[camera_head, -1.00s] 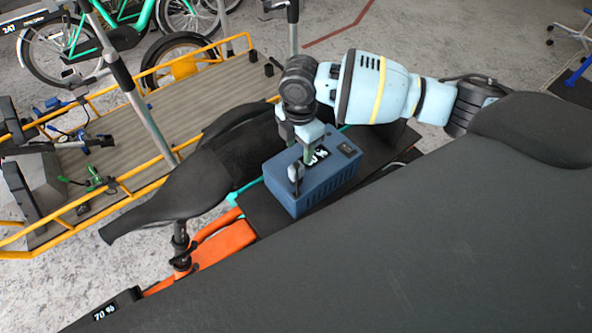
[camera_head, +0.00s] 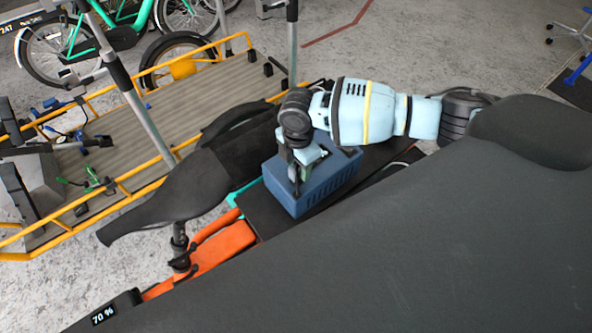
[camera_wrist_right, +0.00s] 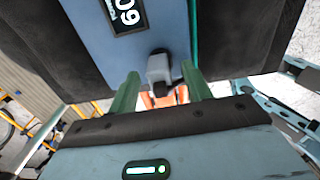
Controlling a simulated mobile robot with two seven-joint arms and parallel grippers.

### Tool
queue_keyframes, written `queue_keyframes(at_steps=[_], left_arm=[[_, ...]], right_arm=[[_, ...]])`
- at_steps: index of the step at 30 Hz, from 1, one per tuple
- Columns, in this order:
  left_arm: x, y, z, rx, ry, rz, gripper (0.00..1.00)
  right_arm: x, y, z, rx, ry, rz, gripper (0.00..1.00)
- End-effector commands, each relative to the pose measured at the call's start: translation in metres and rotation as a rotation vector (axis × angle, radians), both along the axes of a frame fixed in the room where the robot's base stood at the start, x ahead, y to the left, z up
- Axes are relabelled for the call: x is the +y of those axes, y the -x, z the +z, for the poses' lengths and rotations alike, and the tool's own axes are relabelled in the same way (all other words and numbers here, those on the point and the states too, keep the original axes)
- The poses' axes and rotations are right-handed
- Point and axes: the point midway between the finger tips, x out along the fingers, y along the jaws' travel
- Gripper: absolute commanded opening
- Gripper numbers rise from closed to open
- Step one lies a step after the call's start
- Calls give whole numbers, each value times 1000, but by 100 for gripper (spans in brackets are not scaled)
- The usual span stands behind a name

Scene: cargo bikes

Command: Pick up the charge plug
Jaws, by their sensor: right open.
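The charge plug (camera_wrist_right: 159,66), a small dark and grey piece, sits at the edge of the blue battery box (camera_wrist_right: 120,55) in the right wrist view. The box also shows in the head view (camera_head: 325,188), on the dark rear deck of the near bike. My right gripper (camera_head: 299,172) is over the left part of the box, pointing down. In the wrist view its two green fingers stand apart, one on each side of the plug. I cannot tell whether they touch it. In the head view the gripper mostly hides the plug. My left gripper is not in view.
A black saddle (camera_head: 165,198) is left of the box, with an orange frame (camera_head: 222,247) below it. A cargo bed with yellow rails (camera_head: 190,110) stands behind. A large dark surface (camera_head: 400,250) fills the lower right. Open floor (camera_head: 420,45) lies at the back.

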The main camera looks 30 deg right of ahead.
Motion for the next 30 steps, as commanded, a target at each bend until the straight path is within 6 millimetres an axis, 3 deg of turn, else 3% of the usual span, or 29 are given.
queue_keyframes(at_steps=[5,16,25,30], left_arm=[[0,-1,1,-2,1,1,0],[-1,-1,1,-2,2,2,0],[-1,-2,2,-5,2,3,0],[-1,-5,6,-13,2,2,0]], right_arm=[[0,0,0,-1,0,0,49],[0,0,0,-1,0,0,1],[0,-1,5,-2,0,-1,0],[0,-1,30,-7,-2,0,0]])
